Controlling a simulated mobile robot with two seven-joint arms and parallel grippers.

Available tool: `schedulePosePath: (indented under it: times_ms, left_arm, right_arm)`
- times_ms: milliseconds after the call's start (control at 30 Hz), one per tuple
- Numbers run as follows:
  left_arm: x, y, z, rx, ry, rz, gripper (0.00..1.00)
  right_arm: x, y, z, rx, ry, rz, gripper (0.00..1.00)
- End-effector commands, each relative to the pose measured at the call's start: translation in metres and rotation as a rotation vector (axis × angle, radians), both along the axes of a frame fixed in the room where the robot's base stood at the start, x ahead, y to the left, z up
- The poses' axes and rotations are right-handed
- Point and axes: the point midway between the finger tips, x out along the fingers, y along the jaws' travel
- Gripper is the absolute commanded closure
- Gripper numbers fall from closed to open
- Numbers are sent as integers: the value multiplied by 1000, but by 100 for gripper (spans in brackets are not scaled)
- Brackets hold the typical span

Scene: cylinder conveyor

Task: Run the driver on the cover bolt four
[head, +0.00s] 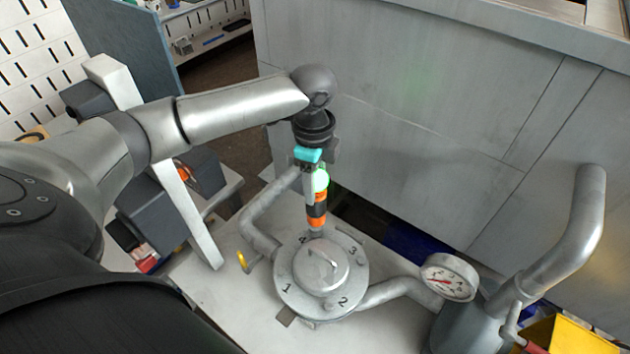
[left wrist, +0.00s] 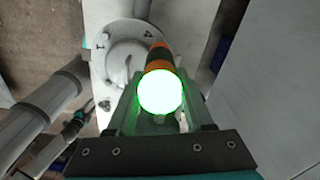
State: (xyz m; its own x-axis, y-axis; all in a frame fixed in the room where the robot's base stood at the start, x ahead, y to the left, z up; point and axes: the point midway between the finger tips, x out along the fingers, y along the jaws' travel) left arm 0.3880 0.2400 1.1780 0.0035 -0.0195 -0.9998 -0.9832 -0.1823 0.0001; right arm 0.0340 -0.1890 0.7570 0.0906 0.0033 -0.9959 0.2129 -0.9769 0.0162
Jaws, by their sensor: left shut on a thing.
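A round grey metal cover (head: 292,302) with marks 1, 2, 3 and 4 around its rim sits on a light bench, and its top also shows in the left wrist view (left wrist: 121,72). My left gripper (head: 316,182) is shut on an orange and black driver (head: 317,214) with a bright green glowing end. The driver stands nearly upright, its lower end at the cover's far rim beside the mark 4. The bolt there is hidden, so I cannot tell whether the tip is seated on it. The left wrist view looks down on the glowing end (left wrist: 160,92). My right gripper is out of view.
A pipe with a round gauge (head: 447,277) runs right from the cover to a vertical pipe (head: 577,235). Another pipe (head: 262,225) bends up behind the cover on the left. A large grey panel (head: 430,110) stands behind. A yellow box (head: 570,337) is at lower right.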

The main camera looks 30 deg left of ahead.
Motion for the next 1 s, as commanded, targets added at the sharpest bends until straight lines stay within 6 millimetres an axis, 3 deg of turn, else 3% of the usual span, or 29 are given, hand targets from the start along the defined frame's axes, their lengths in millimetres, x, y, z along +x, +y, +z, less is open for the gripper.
schedulePosePath:
  times_ms: [1000]
  left_arm:
    - [1, 0, -9, -2, -2, 0, 100]
  right_arm:
    - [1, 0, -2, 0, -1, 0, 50]
